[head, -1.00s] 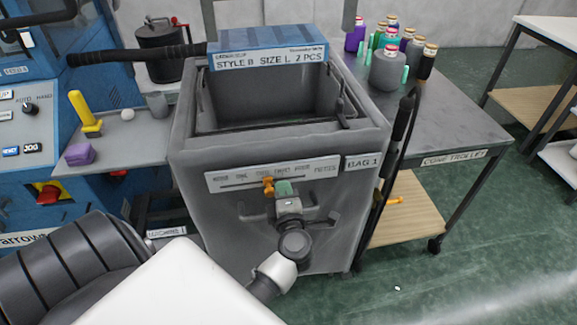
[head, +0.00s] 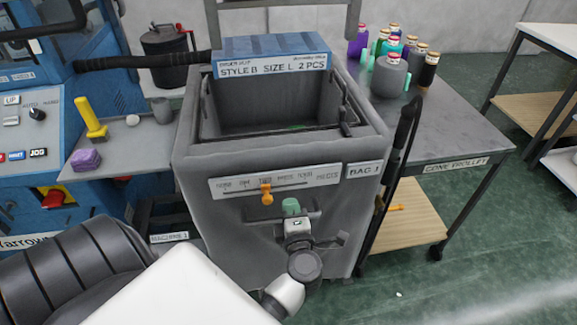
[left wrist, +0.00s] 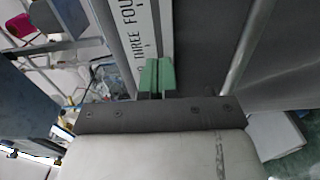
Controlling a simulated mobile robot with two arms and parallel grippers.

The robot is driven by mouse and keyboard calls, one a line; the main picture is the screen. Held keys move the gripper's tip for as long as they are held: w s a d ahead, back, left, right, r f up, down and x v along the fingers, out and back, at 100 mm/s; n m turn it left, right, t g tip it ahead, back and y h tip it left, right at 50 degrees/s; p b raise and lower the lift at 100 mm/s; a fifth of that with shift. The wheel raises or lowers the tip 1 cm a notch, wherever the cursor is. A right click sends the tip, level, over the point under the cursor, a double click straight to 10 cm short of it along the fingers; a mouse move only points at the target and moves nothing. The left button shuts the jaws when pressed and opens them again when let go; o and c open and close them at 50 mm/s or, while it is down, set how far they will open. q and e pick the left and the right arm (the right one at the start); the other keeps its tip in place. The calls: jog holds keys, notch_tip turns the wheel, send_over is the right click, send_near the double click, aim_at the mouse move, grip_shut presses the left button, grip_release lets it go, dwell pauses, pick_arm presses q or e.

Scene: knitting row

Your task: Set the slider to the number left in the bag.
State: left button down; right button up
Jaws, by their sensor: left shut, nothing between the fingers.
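The grey bag bin (head: 205,215) labelled BAG 1 stands in front of me. Its front carries a white slider scale (head: 318,181), with number words from none to four. The orange slider knob (head: 266,194) sits under the third word, which looks like TWO. My left gripper (head: 291,206) has green fingertips, shut and empty, right of and below the knob and apart from it. In the left wrist view the shut fingertips (left wrist: 155,78) are beside the words THREE and FOUR; the knob does not show there. My right gripper is not in view.
A blue box (head: 270,50) reading STYLE B SIZE L 2 PCS lies across the bin's back rim. Something small and green shows inside the bin; the bottom is mostly hidden. A blue machine (head: 45,110) is left, the cone trolley (head: 455,135) with yarn cones right.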

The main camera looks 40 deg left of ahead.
pick_arm(q)
jog(key=shift+v, duration=2.3)
